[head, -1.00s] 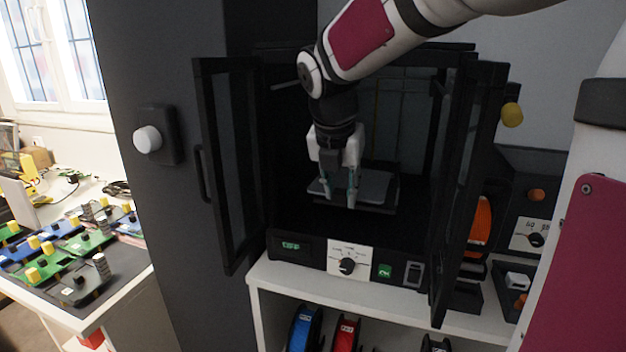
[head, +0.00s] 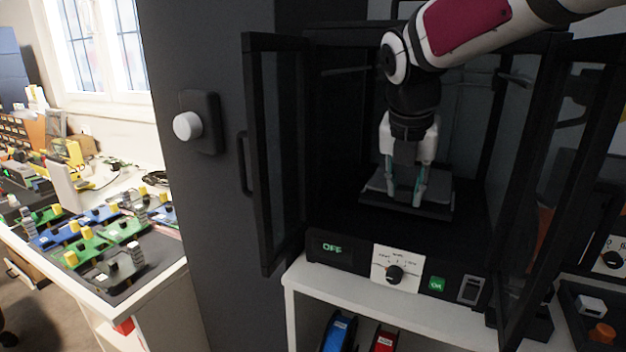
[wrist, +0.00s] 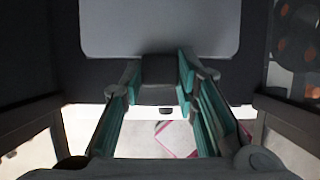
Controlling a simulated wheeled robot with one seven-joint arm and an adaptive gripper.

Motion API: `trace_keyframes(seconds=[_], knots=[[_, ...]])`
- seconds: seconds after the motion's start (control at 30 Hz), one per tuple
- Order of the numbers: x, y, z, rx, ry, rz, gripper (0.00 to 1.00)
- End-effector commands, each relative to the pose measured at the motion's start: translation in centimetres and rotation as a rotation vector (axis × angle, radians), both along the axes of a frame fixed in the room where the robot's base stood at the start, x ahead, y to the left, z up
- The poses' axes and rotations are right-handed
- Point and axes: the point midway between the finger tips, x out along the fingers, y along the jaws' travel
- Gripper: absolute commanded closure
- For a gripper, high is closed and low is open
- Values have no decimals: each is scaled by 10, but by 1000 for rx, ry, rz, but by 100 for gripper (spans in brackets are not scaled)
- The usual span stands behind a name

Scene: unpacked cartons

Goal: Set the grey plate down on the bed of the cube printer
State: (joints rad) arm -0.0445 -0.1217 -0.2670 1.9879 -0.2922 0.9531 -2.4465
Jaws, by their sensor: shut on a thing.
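The cube printer (head: 360,248) stands open on a white shelf unit, with both glass doors swung out. My gripper (head: 418,197) is inside its chamber, pointing down. It is shut on the grey plate (head: 439,186), at the plate's near side. The plate lies roughly flat over the dark bed (head: 436,212); I cannot tell whether it touches the bed. In the wrist view the plate (wrist: 160,28) fills the top, and a dark block (wrist: 163,76) sits between my fingers (wrist: 160,100).
The left door (head: 275,150) and right door (head: 560,170) flank my arm. Spools (head: 338,333) sit on the shelf below. A bench with circuit boards (head: 100,240) is at the left.

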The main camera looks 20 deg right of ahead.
Motion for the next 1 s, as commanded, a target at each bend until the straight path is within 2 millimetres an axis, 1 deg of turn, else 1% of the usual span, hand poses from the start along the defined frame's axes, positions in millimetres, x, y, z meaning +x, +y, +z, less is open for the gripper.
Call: trace_keyframes(seconds=[0.73,0.77,0.8,0.83,0.87,1.0], knots=[[0,0,-21,0,0,1,100],[0,0,-21,0,0,1,70],[0,0,-20,0,0,1,61],[0,0,-20,0,0,1,54],[0,0,-20,0,0,1,49],[0,0,-20,0,0,1,49]])
